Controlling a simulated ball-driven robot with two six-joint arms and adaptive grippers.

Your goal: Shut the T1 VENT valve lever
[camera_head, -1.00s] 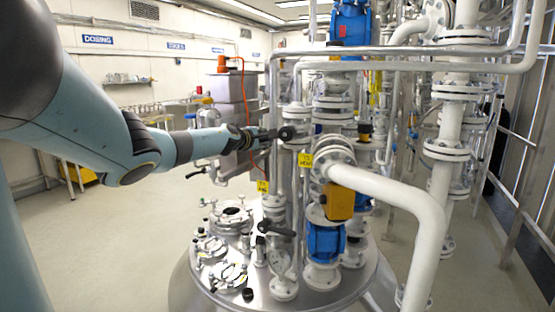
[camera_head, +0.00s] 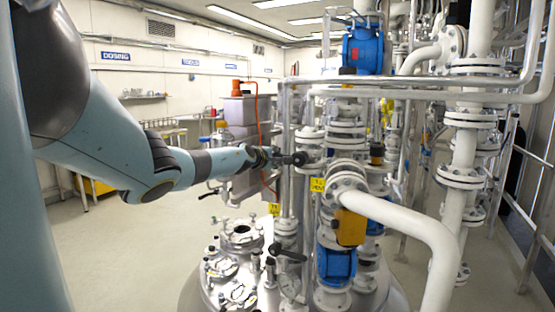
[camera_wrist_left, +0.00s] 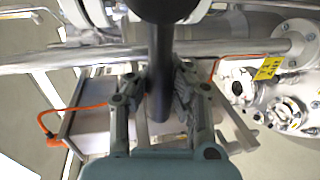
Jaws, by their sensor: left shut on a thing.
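The black valve lever (camera_head: 298,158) sits on the white flanged pipework above the vessel, near a yellow tag (camera_head: 318,185) whose small print I cannot read surely. My left gripper (camera_head: 275,158) reaches it from the left and is shut on the lever's handle. In the left wrist view the black handle (camera_wrist_left: 161,75) runs between the two fingers of my left gripper (camera_wrist_left: 160,90). The handle points left from its hub in the head view, toward my gripper. My right gripper is not in view.
A second black lever (camera_head: 288,252) stands lower, over the steel vessel top (camera_head: 205,290). A large white pipe (camera_head: 400,215) bends down right of the valve. Steel pipes (camera_head: 400,84) cross above. An orange cable (camera_head: 259,120) hangs behind my gripper. Open floor lies left.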

